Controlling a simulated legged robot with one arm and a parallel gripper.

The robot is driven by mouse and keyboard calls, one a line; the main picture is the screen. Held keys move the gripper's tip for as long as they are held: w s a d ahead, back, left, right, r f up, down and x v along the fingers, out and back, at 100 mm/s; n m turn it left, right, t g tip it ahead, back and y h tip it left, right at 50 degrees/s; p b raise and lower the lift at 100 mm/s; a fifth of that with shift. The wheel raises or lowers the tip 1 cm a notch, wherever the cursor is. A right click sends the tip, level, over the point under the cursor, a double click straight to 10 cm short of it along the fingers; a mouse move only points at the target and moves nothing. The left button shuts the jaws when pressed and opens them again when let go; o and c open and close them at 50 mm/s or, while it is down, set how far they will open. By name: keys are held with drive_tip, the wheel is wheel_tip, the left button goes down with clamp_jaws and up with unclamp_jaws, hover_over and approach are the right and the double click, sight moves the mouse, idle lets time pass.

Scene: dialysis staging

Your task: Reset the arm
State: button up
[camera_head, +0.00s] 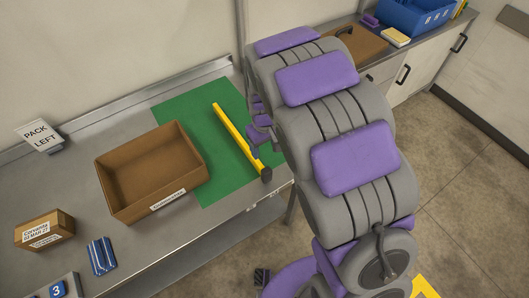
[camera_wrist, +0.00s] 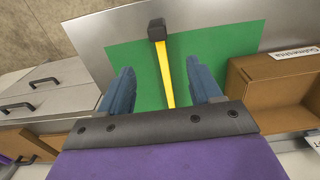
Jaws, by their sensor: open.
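My gripper (camera_wrist: 162,78) is open, with its two blue fingers spread apart in the wrist view. In the head view it is partly hidden behind my grey and purple arm, over the right part of the green mat (camera_head: 179,106). A yellow bar (camera_head: 232,133) with a dark end block lies on the mat beside my gripper. In the wrist view the bar (camera_wrist: 164,75) shows between the open fingers, and neither finger visibly touches it. I cannot tell how high the gripper is above the mat.
An open, empty-looking cardboard box (camera_head: 152,205) stands at the mat's left edge. A small labelled carton (camera_head: 44,231), a blue striped packet (camera_head: 101,256) and a "PACK LEFT" sign (camera_head: 40,137) are further left. A side counter holds a blue bin (camera_head: 415,16) and a brown case (camera_head: 352,43).

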drive_tip(key=shift+r, duration=0.45)
drive_tip(key=s+d+r+m, duration=0.4)
drive_tip(key=s+d+r, duration=0.7)
drive_tip(key=s, duration=0.1)
drive_tip(key=s+d+r+m+g, duration=0.1)
drive_tip(key=s+d, duration=0.1)
drive_tip(key=s, duration=0.7)
drive_tip(key=s+d+r+m, duration=0.2)
drive_tip(key=s+d, duration=0.1)
drive_tip(key=s, duration=0.6)
drive_tip(key=shift+s+d+r+g, duration=0.2)
drive_tip(key=shift+d+r+g, duration=0.05)
drive_tip(key=shift+g, duration=0.15)
